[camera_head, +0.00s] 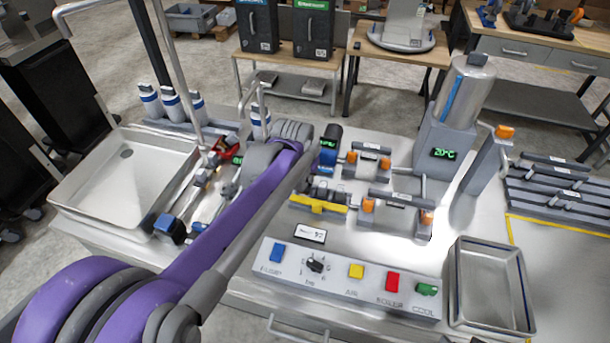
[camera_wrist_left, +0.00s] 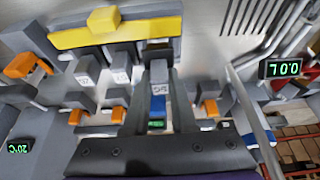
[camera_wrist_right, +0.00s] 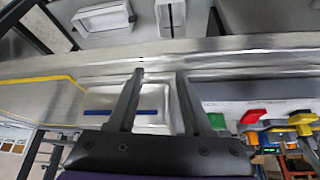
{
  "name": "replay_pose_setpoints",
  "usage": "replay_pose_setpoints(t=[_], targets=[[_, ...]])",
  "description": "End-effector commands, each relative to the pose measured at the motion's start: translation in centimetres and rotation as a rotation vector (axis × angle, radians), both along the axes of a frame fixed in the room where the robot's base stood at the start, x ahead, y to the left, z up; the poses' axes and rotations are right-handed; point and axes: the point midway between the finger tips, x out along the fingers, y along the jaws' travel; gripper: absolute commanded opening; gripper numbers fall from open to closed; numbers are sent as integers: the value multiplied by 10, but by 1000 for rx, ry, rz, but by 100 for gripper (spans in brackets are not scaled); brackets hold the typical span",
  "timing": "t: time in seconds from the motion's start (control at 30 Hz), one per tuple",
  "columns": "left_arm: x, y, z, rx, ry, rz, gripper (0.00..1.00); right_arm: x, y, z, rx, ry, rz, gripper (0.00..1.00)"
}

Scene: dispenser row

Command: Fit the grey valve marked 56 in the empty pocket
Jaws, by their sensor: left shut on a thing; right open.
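In the left wrist view my left gripper (camera_wrist_left: 158,66) is shut on a grey valve (camera_wrist_left: 158,90) whose white label reads 56, upside down. The valve lies in line with two other labelled grey valves (camera_wrist_left: 120,76), beside a dark rack with a yellow bar (camera_wrist_left: 120,33). Its far end is at the rack's edge; I cannot tell whether it is seated. The yellow bar (camera_head: 318,204) also shows in the head view, where my left arm hides the gripper. The pocket itself is not clearly visible. In the right wrist view my right gripper (camera_wrist_right: 159,73) is open and empty.
A control panel with coloured buttons (camera_head: 356,271) lies in front of the rack. Orange-ended clamp units (camera_head: 393,205) stand right of the rack. An empty metal tray (camera_head: 490,285) is at the right front, a large basin (camera_head: 125,175) at the left.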

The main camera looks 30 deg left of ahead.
Motion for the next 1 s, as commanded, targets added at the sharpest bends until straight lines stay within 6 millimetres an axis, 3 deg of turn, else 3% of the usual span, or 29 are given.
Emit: replay_pose_setpoints(t=[0.53,0.57,0.73,1.0], targets=[[0,0,-21,0,1,0,0,-6,0,-17,0,11,0,50],[0,0,-21,0,0,0,26,-6,0,-17,0,11,0,50],[0,0,-20,0,0,0,57,-5,0,-15,0,10,0,50],[0,0,-20,0,0,0,59,-5,0,-15,0,10,0,50]])
